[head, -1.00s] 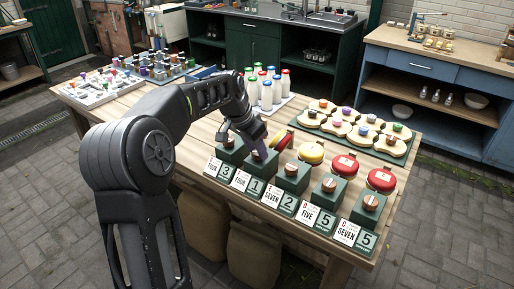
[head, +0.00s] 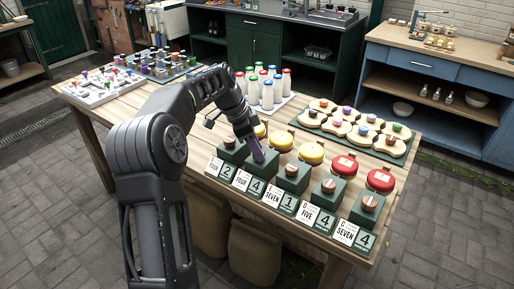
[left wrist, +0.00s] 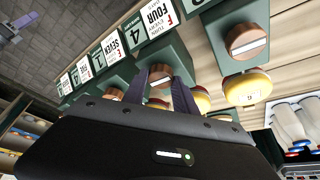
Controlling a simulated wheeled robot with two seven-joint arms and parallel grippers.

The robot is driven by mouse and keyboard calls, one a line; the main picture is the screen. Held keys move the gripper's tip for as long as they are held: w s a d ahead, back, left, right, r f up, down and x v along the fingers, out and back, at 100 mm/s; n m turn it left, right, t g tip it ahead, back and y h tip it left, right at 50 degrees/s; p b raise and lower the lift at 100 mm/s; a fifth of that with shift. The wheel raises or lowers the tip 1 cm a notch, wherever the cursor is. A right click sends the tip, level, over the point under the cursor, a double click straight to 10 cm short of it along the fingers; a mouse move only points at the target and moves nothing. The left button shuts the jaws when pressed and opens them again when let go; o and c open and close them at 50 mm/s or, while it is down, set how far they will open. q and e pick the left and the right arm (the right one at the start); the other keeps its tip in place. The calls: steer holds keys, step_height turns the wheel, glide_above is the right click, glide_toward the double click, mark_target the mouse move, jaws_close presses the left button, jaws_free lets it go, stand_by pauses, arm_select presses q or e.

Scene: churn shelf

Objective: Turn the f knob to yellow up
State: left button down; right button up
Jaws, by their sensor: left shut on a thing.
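The f knob (left wrist: 160,80) is a copper-brown disc with a pale bar, on the second green box from the left. My left gripper (head: 258,156) reaches down onto that box, and its two fingers (left wrist: 160,78) are shut on the knob in the left wrist view. The fingers hide most of the knob in the head view. Its card (left wrist: 155,18) reads F and FOUR, and the number tile (left wrist: 137,33) beside it shows 4. The dome (head: 282,140) behind this box shows yellow up. It is partly hidden in the left wrist view.
Other green boxes with knobs stand in the same row, one (head: 232,144) to the left and several to the right. Two more yellow domes and two red domes (head: 344,166) stand behind them. White bottles (head: 266,92) and a tray of pale discs (head: 300,122) are further back.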

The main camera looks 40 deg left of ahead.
mark_target(247, 161)
arm_select(q)
steer(key=c, duration=1)
jaws_free()
steer(key=v, duration=0.7)
steer(key=shift+r, duration=0.35)
steer(key=shift+s+a+f, duration=0.1)
steer(key=shift+s+a, duration=0.05)
steer(key=shift+s, duration=0.05)
